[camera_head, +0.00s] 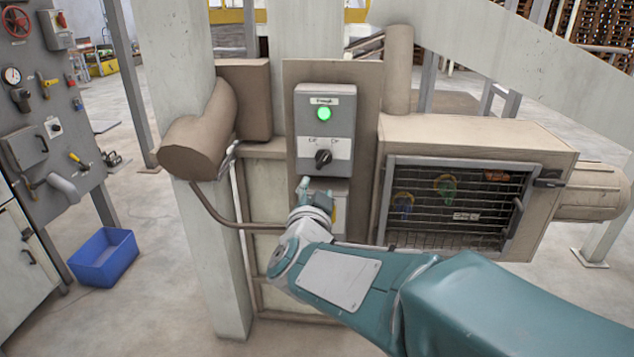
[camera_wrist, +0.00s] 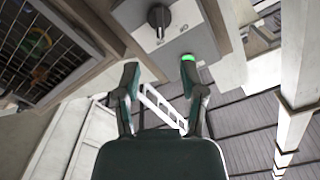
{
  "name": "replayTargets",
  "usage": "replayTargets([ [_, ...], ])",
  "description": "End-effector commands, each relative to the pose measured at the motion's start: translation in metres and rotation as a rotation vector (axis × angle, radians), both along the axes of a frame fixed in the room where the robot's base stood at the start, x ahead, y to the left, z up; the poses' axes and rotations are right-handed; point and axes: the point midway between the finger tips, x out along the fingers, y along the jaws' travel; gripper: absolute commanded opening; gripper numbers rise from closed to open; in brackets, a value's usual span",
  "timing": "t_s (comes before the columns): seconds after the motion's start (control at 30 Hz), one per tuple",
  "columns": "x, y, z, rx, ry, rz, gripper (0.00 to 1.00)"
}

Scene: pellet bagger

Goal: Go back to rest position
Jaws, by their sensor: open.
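My gripper (camera_wrist: 160,78) is open and empty in the wrist view, its two fingers apart in front of a grey control box. In the head view, my teal arm reaches in from the lower right and the gripper end (camera_head: 305,185) is just below the control box (camera_head: 325,110), partly hidden by the wrist. The box has a lit green lamp (camera_head: 323,114) and a black rotary knob (camera_head: 323,157). In the wrist view the knob (camera_wrist: 159,16) is above the fingers, and the green lamp (camera_wrist: 187,58) shows by the right fingertip. Whether that finger touches the box I cannot tell.
A beige cabinet with a mesh door (camera_head: 450,205) stands right of the box. A pale post (camera_head: 205,240) and brown pipe (camera_head: 200,130) are at its left. A blue bin (camera_head: 104,257) lies on the floor near a grey valve panel (camera_head: 45,120). Floor between bin and post is clear.

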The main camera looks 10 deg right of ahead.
Motion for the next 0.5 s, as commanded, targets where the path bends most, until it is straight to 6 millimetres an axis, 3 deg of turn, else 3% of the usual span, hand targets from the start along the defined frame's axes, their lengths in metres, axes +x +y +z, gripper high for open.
replayTargets([
  [0.33,-0.001,0.001,0.001,-0.001,0.004,0.015,0.53],
  [0.5,-0.012,0.011,0.004,-0.014,0.075,0.163,0.53],
])
